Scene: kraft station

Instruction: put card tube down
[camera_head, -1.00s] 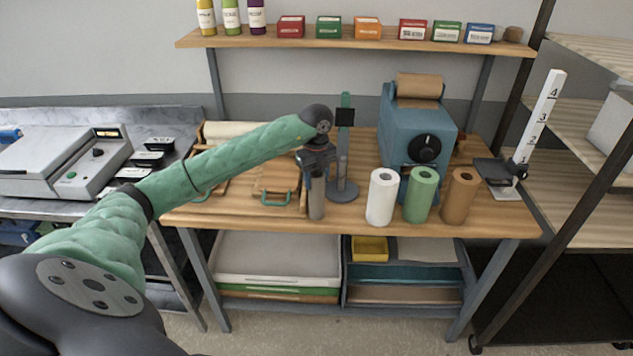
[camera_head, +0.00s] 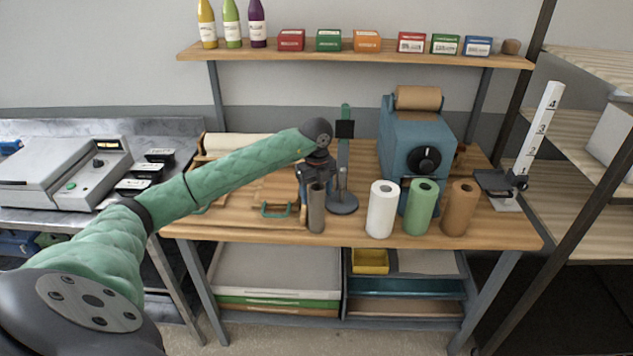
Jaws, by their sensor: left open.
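A dark grey tube (camera_head: 317,212), which I take to be the card tube, stands upright near the front edge of the wooden table (camera_head: 260,229). My left gripper (camera_head: 309,181) is open at the tube's upper part, pointing down from the green arm. The fingers are small and dark, and I cannot tell whether they still touch the tube. Three other rolls stand upright to the right: white (camera_head: 382,212), green (camera_head: 420,210) and brown (camera_head: 459,210). My right gripper is not in view.
A stand with a round base (camera_head: 342,203) is close behind the tube on its right. A blue machine (camera_head: 413,140) stands behind the rolls. A green-handled wooden item (camera_head: 276,210) lies left of the tube. A shelf (camera_head: 350,52) with bottles and boxes hangs above.

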